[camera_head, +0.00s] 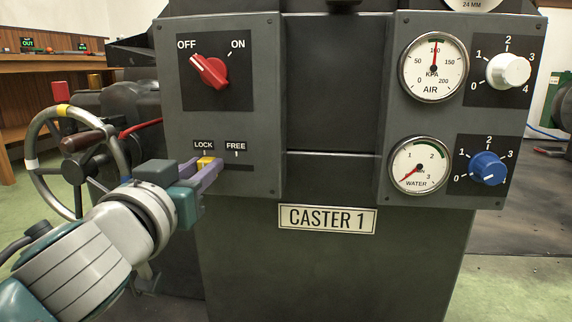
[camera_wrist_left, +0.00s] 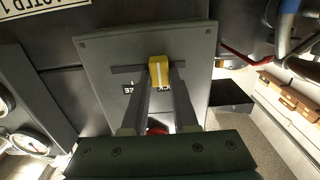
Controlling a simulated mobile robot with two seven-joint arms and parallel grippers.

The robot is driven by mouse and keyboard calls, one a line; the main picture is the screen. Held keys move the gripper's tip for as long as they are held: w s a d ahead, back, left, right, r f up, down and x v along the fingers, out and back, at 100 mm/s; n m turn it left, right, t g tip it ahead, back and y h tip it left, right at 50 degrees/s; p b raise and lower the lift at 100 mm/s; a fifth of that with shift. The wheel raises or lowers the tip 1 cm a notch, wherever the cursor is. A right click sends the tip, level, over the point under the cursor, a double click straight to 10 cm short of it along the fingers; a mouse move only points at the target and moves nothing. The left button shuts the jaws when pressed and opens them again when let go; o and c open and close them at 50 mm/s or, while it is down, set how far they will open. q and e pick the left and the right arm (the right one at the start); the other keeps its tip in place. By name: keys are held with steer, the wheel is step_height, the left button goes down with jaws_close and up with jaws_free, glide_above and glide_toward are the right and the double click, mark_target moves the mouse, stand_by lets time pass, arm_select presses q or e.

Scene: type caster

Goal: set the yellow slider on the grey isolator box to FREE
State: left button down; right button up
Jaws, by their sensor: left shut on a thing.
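The grey isolator box (camera_head: 182,120) stands at the left of the machine front. Its yellow slider (camera_head: 206,162) sits at the left end of a dark slot, under the LOCK label (camera_head: 204,145). The FREE label (camera_head: 236,146) is to the right, with bare slot (camera_head: 238,167) below it. My left gripper (camera_head: 208,170) is shut on the slider and comes in from the lower left. In the left wrist view the yellow slider (camera_wrist_left: 159,71) is between the two fingertips. The fingers partly cover the lettering there. My right gripper is in neither view.
A red rotary switch (camera_head: 210,71) above the slot points to OFF. A handwheel (camera_head: 75,160) stands left of the box, close to my left arm. A gauge panel (camera_head: 453,120) with white and blue knobs is at the right.

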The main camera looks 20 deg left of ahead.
arm_select(q)
steer(key=d, duration=0.2)
steer(key=w+d, duration=0.1)
steer(key=d, duration=0.1)
steer(key=shift+d+b, duration=0.2)
steer(key=shift+b, duration=0.2)
steer(key=shift+a, duration=0.15)
steer(key=c, duration=1.1)
jaws_free()
steer(key=o, duration=0.4)
steer(key=shift+d, duration=0.25)
steer(key=shift+a, duration=0.15)
glide_toward(240, 162)
steer(key=v, duration=0.3)
steer(key=shift+s, duration=0.3)
